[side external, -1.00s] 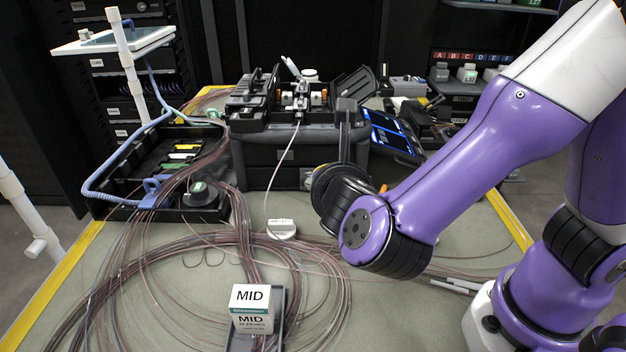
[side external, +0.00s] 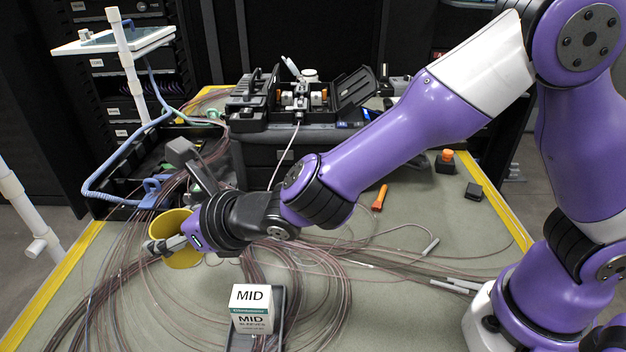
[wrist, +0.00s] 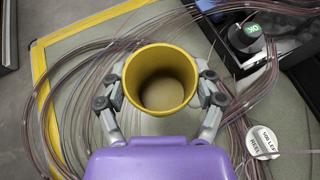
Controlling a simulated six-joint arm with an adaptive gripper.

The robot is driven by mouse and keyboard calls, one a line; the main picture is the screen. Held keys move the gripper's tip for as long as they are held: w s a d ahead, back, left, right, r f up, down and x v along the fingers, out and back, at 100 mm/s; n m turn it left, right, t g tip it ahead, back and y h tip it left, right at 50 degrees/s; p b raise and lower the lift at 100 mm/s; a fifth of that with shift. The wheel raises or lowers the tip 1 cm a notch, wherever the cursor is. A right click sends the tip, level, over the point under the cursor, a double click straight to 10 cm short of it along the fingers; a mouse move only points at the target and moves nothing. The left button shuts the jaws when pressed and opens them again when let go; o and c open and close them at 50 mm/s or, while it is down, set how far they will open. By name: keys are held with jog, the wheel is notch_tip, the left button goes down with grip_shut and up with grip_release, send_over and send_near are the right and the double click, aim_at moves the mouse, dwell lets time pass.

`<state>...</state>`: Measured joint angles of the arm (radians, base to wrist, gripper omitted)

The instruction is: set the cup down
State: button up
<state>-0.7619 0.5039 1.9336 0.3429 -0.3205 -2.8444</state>
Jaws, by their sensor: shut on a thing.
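The yellow cup (side external: 176,240) is at the left of the table in the side external view, among the looped brown fibres. In the wrist view the cup (wrist: 160,80) is seen from above, with its open mouth facing the camera and nothing visible inside. My gripper (side external: 160,246) is shut on the cup. In the wrist view one finger of my gripper (wrist: 160,97) presses on each side of its wall. I cannot tell whether the cup's base touches the table.
Brown fibre coils cover the table around the cup. A white MID box (side external: 252,308) stands in a grey tray at the front. A black tray (side external: 108,180) lies behind the cup. A white labelled reel (wrist: 263,142) is to its right in the wrist view. A splicer (side external: 295,105) stands at the back.

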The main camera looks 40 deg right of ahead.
jog(key=w+d+f, duration=0.2)
jog(key=w, duration=0.1)
jog(key=w+d+f, duration=0.1)
jog(key=w, duration=0.1)
jog(key=shift+f, duration=0.3)
jog(key=shift+w+f, duration=0.1)
jog(key=shift+f, duration=1.9)
jog(key=shift+f, duration=0.15)
jog(key=o, duration=1.3)
